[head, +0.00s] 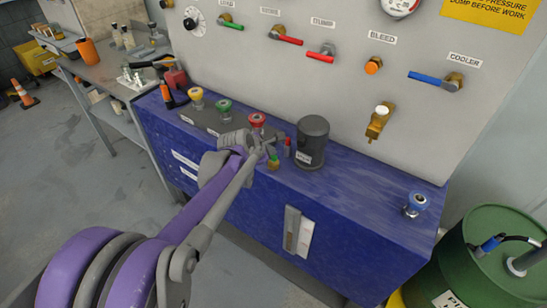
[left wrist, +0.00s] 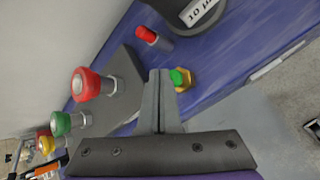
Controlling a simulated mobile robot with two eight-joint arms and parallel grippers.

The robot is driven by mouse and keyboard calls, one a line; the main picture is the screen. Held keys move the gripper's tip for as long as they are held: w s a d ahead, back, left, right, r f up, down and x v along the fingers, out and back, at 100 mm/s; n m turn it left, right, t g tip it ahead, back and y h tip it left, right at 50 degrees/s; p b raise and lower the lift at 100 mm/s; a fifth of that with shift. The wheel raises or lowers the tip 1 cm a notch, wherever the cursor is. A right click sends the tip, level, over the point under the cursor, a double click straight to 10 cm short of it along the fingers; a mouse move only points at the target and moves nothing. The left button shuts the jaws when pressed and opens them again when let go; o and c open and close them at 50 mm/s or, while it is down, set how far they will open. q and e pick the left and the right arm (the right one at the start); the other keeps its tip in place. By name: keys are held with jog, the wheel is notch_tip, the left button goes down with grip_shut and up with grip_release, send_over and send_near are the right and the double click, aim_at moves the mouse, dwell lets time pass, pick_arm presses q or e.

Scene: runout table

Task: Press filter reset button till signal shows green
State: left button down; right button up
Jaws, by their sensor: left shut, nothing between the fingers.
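The dark grey filter canister (head: 312,142) stands on the blue bench top, and its base with a "10 µm" label (left wrist: 200,12) shows in the left wrist view. Beside it stands a small red cylinder (head: 287,147), also in the left wrist view (left wrist: 147,35). A green cap on a brass hex base (head: 273,163) sits near the bench's front edge; its green top (left wrist: 178,76) shows in the left wrist view. No label shows which is button or signal. My left gripper (head: 268,146) is shut and empty, its tips (left wrist: 160,74) close beside the green cap. Contact cannot be told.
Yellow (head: 196,98), green (head: 224,107) and red (head: 257,120) knobs stand left of the canister on a grey plate. A blue knob (head: 416,204) stands at right. A panel with valves rises behind. A green drum (head: 490,260) is at lower right. Bench between canister and blue knob is clear.

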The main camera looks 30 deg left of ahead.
pick_arm(q)
jog(key=shift+f+b, duration=0.4)
jog(key=shift+f, duration=0.3)
dwell(0.6)
jog(key=shift+r, duration=0.1)
jog(key=shift+r+p, duration=0.6)
jog(key=shift+r, duration=0.2)
jog(key=shift+r+p, duration=1.65)
jog(key=shift+r, duration=0.9)
